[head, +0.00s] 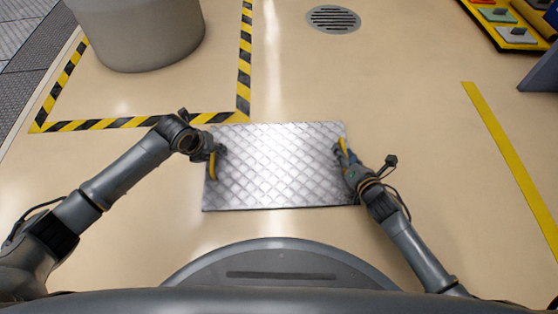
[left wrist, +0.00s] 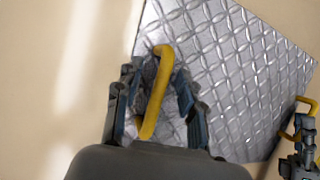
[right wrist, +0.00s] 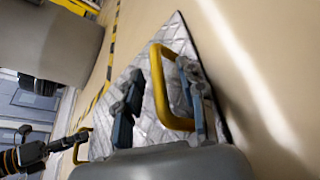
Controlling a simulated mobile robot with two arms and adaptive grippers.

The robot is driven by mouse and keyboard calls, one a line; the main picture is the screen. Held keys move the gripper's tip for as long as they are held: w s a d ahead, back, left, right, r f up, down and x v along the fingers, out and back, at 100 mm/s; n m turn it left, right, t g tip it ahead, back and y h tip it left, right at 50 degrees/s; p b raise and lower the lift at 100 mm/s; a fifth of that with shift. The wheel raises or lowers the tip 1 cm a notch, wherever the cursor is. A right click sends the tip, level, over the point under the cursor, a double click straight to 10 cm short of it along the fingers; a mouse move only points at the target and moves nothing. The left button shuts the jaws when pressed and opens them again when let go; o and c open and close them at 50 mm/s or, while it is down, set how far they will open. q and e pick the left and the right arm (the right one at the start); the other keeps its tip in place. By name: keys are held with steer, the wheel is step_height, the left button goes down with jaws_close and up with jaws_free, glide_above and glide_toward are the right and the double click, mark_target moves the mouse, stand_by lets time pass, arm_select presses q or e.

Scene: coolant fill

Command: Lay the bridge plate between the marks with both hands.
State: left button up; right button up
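The bridge plate (head: 280,165) is a silvery diamond-tread rectangle in front of me, with a yellow handle at each end. My left gripper (head: 213,157) is at its left end. In the left wrist view, its fingers stand apart on either side of the yellow left handle (left wrist: 158,95), with gaps visible. My right gripper (head: 343,154) is at the right end. In the right wrist view, its spread fingers straddle the yellow right handle (right wrist: 160,90); the right finger overlaps it, so contact is unclear. I cannot tell whether the plate touches the floor.
Black-and-yellow hazard tape (head: 244,60) runs along the floor behind and left of the plate. A large grey cylinder (head: 140,35) stands behind it. A round floor drain (head: 333,19) is beyond the plate. A yellow strip (head: 510,165) lies right, with clear floor between.

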arm_select(q)
jaws_close()
arm_select(e)
jaws_close()
